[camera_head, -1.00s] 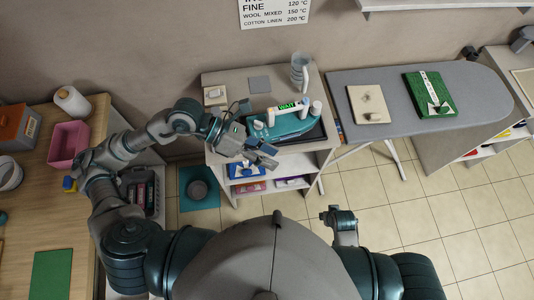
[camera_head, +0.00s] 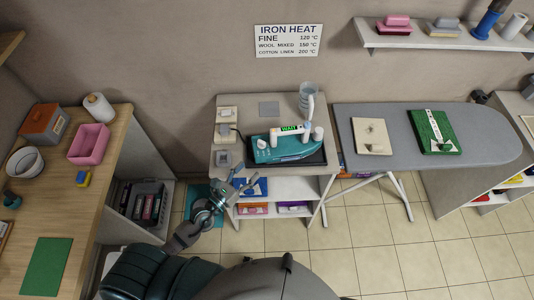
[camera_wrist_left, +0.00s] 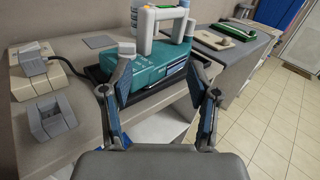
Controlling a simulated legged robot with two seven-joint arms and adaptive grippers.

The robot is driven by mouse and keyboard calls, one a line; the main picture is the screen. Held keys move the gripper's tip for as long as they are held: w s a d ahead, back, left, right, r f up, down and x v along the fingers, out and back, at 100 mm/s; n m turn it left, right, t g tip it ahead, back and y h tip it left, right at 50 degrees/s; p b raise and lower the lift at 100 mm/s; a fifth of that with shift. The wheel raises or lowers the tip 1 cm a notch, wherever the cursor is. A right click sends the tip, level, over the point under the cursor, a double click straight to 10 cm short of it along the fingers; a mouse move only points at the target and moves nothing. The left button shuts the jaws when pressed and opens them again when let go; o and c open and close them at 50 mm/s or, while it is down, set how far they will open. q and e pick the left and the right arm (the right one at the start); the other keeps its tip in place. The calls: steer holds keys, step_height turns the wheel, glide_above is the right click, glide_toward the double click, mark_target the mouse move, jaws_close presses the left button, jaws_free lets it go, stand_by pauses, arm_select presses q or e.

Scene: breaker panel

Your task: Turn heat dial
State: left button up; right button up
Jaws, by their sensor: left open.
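A teal iron station (camera_head: 288,150) with a lit WAIT display (camera_head: 288,128) and a white handle (camera_head: 310,105) sits in a dark tray on the cabinet top. It also shows in the wrist view (camera_wrist_left: 155,72). A pale round knob (camera_head: 262,144) is at its left end and another (camera_head: 318,134) at its right; I cannot tell which is the heat dial. My left gripper (camera_head: 242,181) is open and empty, low at the cabinet's front left, apart from the station. In the wrist view its fingers (camera_wrist_left: 160,82) are spread before the station. My right gripper is out of view.
The wall sign (camera_head: 288,41) lists FINE 120, WOOL MIXED 150 and COTTON LINEN 200 °C. Beige boxes (camera_head: 227,132), one with a cord, and a grey block (camera_head: 223,158) stand left of the station. An ironing board (camera_head: 395,118) adjoins on the right. A wooden table (camera_head: 115,135) is left.

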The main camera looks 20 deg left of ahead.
arm_select(q)
steer(key=s+a+f+y, duration=0.3)
steer(key=a+f, duration=0.1)
steer(key=a, duration=0.1)
steer(key=p, duration=0.2)
glide_toward(260, 144)
steer(key=shift+n+t, duration=0.3)
steer(key=x, duration=0.5)
steer(key=d+p+x, duration=0.1)
steer(key=x, duration=0.2)
steer(key=shift+f, duration=0.3)
steer(key=shift+w+a+f, duration=0.1)
steer(key=shift+w+a, duration=0.3)
steer(key=shift+a, duration=0.35)
steer(key=shift+d, duration=0.5)
steer(key=c, duration=0.8)
steer(key=shift+d, duration=0.2)
steer(key=c, duration=0.3)
steer(key=shift+d, duration=0.1)
steer(key=shift+c, duration=0.2)
steer(key=shift+a, duration=0.4)
steer(key=shift+h, duration=0.3)
steer(key=shift+b, duration=0.45)
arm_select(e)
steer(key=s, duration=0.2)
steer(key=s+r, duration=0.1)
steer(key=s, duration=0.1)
